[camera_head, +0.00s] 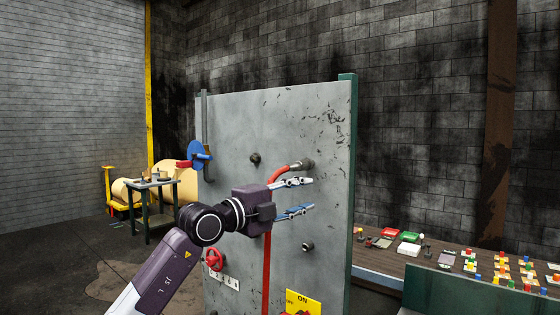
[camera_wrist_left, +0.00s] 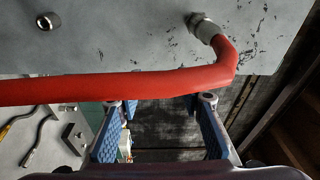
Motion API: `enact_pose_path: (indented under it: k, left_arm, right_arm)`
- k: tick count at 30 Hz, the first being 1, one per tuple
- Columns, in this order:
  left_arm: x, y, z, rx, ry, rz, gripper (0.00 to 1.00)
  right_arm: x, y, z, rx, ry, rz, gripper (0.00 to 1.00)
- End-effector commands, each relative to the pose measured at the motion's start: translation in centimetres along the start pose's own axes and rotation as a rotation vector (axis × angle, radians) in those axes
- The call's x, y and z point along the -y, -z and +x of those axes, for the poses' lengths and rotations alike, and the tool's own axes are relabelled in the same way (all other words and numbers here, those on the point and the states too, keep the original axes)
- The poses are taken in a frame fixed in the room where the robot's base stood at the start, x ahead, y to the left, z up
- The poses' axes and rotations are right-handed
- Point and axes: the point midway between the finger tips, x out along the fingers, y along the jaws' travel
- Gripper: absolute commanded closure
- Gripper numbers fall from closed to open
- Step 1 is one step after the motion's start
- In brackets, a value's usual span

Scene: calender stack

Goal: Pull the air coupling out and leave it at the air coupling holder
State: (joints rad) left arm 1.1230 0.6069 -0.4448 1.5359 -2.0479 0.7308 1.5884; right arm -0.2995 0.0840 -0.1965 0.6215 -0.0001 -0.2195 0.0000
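The air coupling (camera_head: 305,164) is a grey metal fitting on the upper right of the grey panel, with a red hose (camera_head: 267,270) bending from it and hanging down. In the left wrist view the coupling (camera_wrist_left: 203,27) sits against the panel, and the hose (camera_wrist_left: 130,86) crosses just beyond my fingertips. My left gripper (camera_head: 302,197) is open and empty, its blue-padded fingers spread, in front of the panel below the coupling. It also shows in the left wrist view (camera_wrist_left: 162,104). I cannot tell which fitting is the air coupling holder. My right gripper is not in view.
Round metal fittings stand on the panel (camera_head: 230,120), one at upper middle (camera_head: 254,159) and one at lower right (camera_head: 307,246). A red valve wheel (camera_head: 214,259) and a yellow ON/OFF plate (camera_head: 303,301) are lower. A workbench (camera_head: 450,255) with small parts is at right.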

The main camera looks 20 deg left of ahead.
Motion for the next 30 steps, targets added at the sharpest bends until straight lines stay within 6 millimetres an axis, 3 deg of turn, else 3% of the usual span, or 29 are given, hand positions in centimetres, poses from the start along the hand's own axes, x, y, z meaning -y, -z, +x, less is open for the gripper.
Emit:
enact_pose_path:
  k: [1,2,6,13,22,30]
  left_arm:
    - [3.0,-0.1,-0.8,0.033,0.010,0.043,0.65]
    - [4.0,-0.5,-1.2,0.058,0.008,0.059,0.65]
    - [6.0,-3.0,-2.3,0.152,-0.017,0.080,0.65]
    - [6.6,-4.3,-1.9,0.190,-0.035,0.078,0.65]
    - [6.7,-4.8,1.3,0.188,-0.035,0.077,0.65]
    - [6.3,-5.2,3.6,0.187,-0.031,0.077,0.65]
  right_arm:
    - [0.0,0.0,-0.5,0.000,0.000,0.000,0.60]
    - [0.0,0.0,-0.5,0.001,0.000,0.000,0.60]
    - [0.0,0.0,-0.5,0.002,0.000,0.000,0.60]
    - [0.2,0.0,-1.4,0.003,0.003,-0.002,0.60]
    - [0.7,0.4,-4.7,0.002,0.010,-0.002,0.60]
    - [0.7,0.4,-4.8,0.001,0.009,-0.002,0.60]
